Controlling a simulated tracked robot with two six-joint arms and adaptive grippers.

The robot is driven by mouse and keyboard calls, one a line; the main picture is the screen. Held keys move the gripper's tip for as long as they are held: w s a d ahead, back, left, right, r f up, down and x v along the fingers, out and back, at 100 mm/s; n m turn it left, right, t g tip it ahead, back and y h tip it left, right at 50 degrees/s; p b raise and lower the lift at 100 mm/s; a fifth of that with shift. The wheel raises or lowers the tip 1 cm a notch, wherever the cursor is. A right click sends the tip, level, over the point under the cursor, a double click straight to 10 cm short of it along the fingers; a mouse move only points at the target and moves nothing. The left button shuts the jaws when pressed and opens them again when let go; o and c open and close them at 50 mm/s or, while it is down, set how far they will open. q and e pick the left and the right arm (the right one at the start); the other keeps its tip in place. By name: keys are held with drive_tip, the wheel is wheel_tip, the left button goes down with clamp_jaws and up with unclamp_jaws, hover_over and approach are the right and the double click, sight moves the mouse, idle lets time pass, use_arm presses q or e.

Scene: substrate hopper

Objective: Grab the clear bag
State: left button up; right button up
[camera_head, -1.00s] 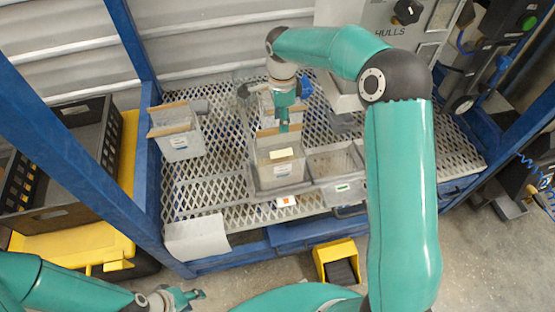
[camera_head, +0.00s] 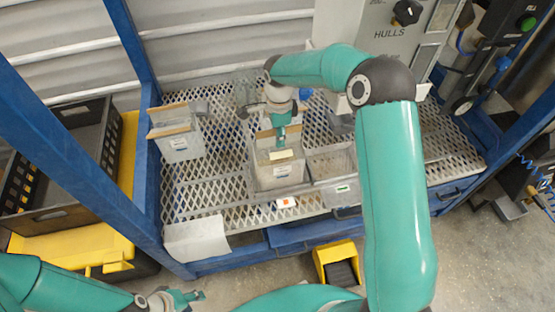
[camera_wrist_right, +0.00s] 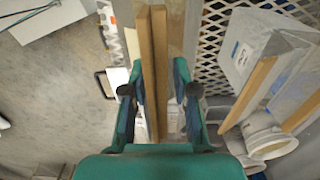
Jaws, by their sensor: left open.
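A clear bag (camera_head: 280,176) with a brown top strip and a pale label stands at the middle of the mesh bench. My right gripper (camera_head: 280,140) points down at its top. In the right wrist view my right gripper (camera_wrist_right: 160,75) is open, with two brown strips (camera_wrist_right: 151,40) running between its fingers; a firm grip does not show. Another clear bag (camera_head: 180,146) with a brown top stands at the left of the bench. My left gripper (camera_head: 190,296) is open and empty at the bottom left, away from the bags.
The mesh bench (camera_head: 195,195) has a blue frame. A grey bin (camera_head: 332,164) stands right of the middle bag. A white sheet (camera_head: 196,240) lies at the front left corner. A black crate (camera_head: 50,216) is at left, and a yellow bin (camera_head: 338,252) is on the floor.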

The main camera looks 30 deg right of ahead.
clamp_jaws()
drive_tip(key=shift+r, duration=0.25)
